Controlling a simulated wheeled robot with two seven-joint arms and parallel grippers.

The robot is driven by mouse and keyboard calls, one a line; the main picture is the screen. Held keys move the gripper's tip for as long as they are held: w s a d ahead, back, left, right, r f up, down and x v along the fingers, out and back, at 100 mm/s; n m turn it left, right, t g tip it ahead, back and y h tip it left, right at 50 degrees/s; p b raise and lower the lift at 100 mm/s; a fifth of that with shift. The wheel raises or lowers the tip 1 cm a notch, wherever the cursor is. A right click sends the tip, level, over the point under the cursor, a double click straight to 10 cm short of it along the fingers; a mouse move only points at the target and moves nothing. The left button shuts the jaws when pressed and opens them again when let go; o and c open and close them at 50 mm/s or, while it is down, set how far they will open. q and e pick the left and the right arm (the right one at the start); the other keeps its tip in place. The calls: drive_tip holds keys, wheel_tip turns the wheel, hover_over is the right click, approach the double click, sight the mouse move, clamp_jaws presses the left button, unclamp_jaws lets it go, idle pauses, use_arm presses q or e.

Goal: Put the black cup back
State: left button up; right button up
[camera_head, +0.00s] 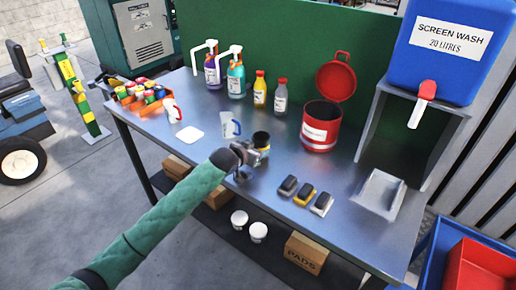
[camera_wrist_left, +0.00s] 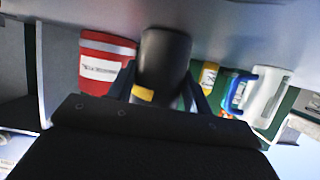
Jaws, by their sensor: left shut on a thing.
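The black cup (camera_head: 261,138) is upright over the middle of the grey bench, and I cannot tell whether its base touches the top. My left gripper (camera_head: 257,152) is shut on it, reaching in from the front. In the left wrist view the black cup (camera_wrist_left: 165,58) stands between the two fingers of my left gripper (camera_wrist_left: 162,92), with a yellow patch low on its side. That view is upside down and partly blocked by my gripper body. My right gripper is in neither view.
A white square (camera_head: 190,135) lies bare on the bench (camera_head: 300,165), left of a clear jug with a blue handle (camera_head: 231,126). A red bin (camera_head: 321,125) with its lid up stands behind right. Several dark-topped blocks (camera_head: 304,191) lie at the front edge. Bottles line the back.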

use_arm(q)
drive_tip(key=shift+f, duration=0.1)
drive_tip(key=o, duration=1)
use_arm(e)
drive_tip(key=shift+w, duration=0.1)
use_arm(q)
drive_tip(key=shift+s+a, duration=0.2)
drive_tip(key=shift+s, duration=0.05)
drive_tip(key=b+v, duration=0.3)
drive_tip(key=v, duration=0.8)
drive_tip(key=shift+s+a+r, duration=0.1)
drive_tip(key=shift+s+r, duration=0.05)
drive_tip(key=shift+r, duration=0.05)
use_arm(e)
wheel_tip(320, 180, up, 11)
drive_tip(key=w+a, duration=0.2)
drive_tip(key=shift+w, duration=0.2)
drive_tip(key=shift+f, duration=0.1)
